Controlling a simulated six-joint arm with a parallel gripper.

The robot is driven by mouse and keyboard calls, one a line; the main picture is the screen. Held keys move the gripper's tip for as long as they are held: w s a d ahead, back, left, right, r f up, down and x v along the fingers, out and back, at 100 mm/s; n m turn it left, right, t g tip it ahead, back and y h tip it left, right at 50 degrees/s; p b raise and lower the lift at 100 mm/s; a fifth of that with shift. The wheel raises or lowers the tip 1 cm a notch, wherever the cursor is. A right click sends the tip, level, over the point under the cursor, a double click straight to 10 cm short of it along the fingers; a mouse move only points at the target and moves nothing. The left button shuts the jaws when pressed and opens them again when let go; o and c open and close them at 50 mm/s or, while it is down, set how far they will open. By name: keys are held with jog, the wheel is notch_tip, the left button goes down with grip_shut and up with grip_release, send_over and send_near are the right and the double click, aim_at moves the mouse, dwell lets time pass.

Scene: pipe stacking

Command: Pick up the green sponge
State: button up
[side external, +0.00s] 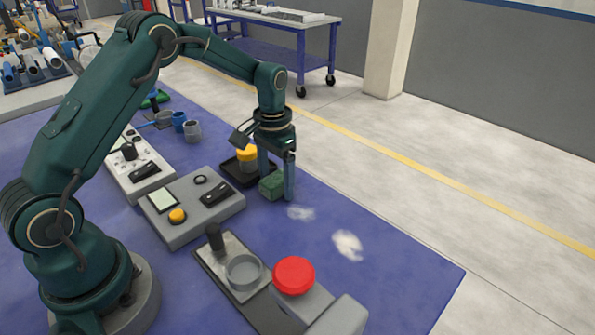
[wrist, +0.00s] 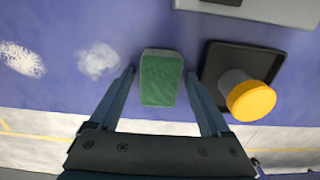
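The green sponge (side external: 271,186) is a small block on the blue table, beside a black tray. In the wrist view the sponge (wrist: 160,80) shows a green face with a darker grey-green band at its upper edge. My gripper (side external: 277,184) points down at the sponge. In the wrist view the fingers of my gripper (wrist: 160,76) are apart, one on each side of the sponge, with narrow gaps of blue visible. I cannot tell exactly how far down the fingers reach along it.
The black tray (wrist: 212,90) with a yellow-topped grey cylinder (wrist: 250,100) lies close beside the right finger. White smudges (side external: 348,245) mark the table nearby. A grey control box (side external: 190,208) and a red button (side external: 294,276) stand nearer the camera.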

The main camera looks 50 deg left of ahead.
aim_at(277, 177)
jog(key=c, duration=1)
jog(key=shift+r, duration=0.15)
jog(key=shift+c, duration=0.2)
notch_tip(277, 177, up, 4)
jog(key=shift+r, duration=0.15)
jog(key=s+a+r, duration=0.6)
jog(key=a, duration=0.3)
jog(key=shift+s+a+r, duration=0.25)
jog(key=shift+s+a, duration=0.05)
jog(key=shift+s, duration=0.05)
